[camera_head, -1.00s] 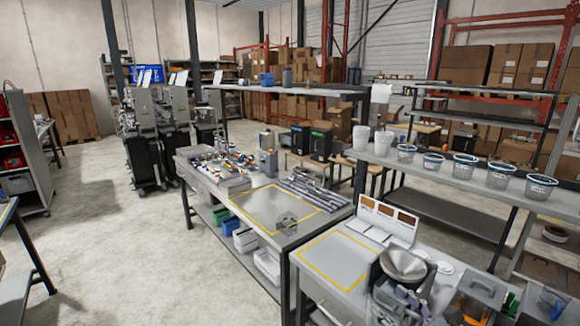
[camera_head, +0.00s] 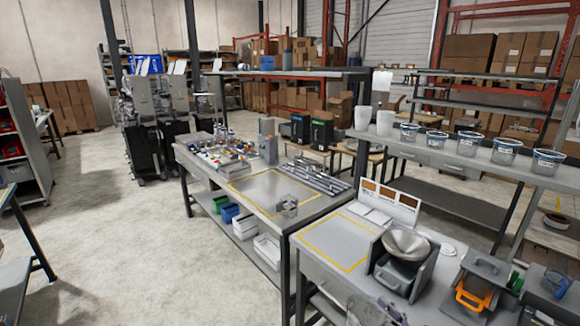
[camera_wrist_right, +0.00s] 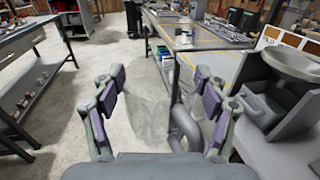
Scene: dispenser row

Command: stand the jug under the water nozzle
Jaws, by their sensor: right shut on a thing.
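The jug (camera_wrist_right: 184,122) looks like a grey, see-through vessel with a curved handle, between the fingers of my right gripper (camera_wrist_right: 159,78) in the right wrist view. The gripper is shut on it, above the floor in front of the tables. In the head view my right gripper and the jug are low at the bottom edge, hard to tell apart. I cannot surely make out the water nozzle in either view. My left gripper is not in view.
A grey machine with a funnel bowl (camera_head: 405,243) stands on the right table, beside a clear yellow-framed area (camera_head: 335,242). Several tubs (camera_head: 466,144) line the right shelf. Floor at left is free.

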